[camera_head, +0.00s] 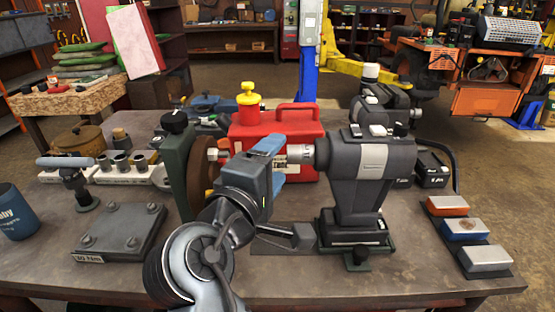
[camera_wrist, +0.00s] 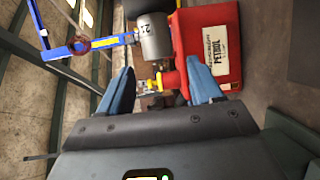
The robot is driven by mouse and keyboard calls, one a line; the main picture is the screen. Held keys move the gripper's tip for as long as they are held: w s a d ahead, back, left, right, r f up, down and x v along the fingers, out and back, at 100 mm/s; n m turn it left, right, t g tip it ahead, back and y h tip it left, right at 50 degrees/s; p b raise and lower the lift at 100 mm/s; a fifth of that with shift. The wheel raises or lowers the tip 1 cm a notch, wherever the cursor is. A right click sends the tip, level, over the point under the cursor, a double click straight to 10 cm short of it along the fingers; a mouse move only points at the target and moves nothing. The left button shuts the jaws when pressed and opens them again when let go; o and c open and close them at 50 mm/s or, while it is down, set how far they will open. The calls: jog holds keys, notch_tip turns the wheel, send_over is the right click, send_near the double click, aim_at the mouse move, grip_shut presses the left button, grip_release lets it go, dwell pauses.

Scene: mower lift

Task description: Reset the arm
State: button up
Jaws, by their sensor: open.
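My gripper (camera_head: 278,162) has two blue fingers and is at the centre of the head view, above the workbench (camera_head: 300,280). In the wrist view its fingers (camera_wrist: 160,68) are spread apart, with nothing held between them. A grey and black power tool (camera_head: 372,160) stands upright just right of the fingers, its silver socket (camera_head: 302,153) pointing at them. In the wrist view, the grey socket marked 21 (camera_wrist: 153,37) lies beyond the fingertips. My arm hides part of the bench front.
A red petrol can (camera_head: 300,125) with a yellow cap stands behind the gripper. A green stand (camera_head: 176,160) with a brown disc is close on its left. Three coloured blocks (camera_head: 465,229) lie at right. A dark torque plate (camera_head: 120,230) and a blue mug (camera_head: 15,212) are at left.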

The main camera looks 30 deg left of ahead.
jog(key=s, duration=0.6)
jog(key=s+d+f+m+g+y, duration=0.1)
jog(key=s+d+f+m+g, duration=0.15)
jog(key=d+f, duration=0.9)
jog(key=s+d+f+m+g+y, duration=0.1)
jog(key=s+d+f+m, duration=0.2)
jog(key=d+f, duration=0.85)
jog(key=s+d+r+m+h, duration=0.1)
jog(key=s+d+m, duration=0.6)
jog(key=s+d, duration=0.55)
jog(key=s+d+r+m+t+h, duration=0.1)
jog(key=s+d+r+m+h, duration=0.2)
jog(key=s+d+r+m, duration=0.4)
jog(key=s+d+b, duration=0.1)
jog(key=s, duration=0.3)
jog(key=shift+d+r+m+h, duration=0.25)
jog(key=shift+d+m+h, duration=0.05)
jog(key=shift+m, duration=0.05)
